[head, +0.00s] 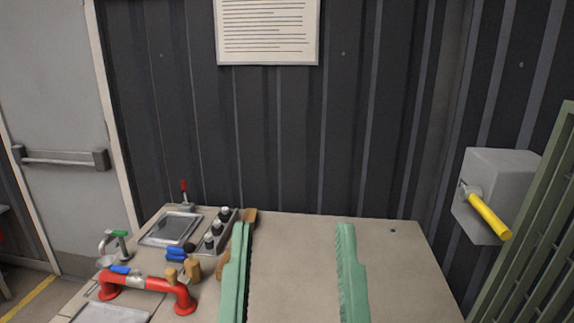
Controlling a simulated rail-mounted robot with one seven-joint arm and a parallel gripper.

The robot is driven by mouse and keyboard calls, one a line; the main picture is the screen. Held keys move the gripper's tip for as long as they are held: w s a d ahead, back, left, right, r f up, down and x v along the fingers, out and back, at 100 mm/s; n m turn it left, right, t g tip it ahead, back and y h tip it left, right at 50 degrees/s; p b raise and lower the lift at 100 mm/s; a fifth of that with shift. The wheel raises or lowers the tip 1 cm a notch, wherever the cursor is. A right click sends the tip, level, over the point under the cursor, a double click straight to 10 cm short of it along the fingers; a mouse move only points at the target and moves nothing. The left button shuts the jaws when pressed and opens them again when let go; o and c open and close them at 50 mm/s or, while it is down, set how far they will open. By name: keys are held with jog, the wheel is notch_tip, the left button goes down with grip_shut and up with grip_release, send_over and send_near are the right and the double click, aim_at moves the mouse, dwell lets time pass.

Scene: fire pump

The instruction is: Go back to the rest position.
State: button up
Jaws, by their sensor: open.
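My gripper (293,232) comes into the head view from the bottom edge. Its two green, ridged fingers point up the picture and stand wide apart, with only bare bench top showing between them. It is open and empty. The left finger overlaps part of a brown wooden thing (250,217) behind it. The rest of my arm is out of view.
The beige bench (410,262) is clear on its right. On its left are a red pipe (140,284), a tap (112,243), a tray (172,228) and several dark knobs. A grey wall box with a yellow lever (489,215) and a green slatted panel (545,240) stand right.

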notch_tip(320, 180, up, 33)
jog(key=w+p, duration=0.1)
jog(key=p, duration=2.7)
jog(key=shift+a+y+p, duration=0.35)
jog(key=shift+a+y, duration=0.05)
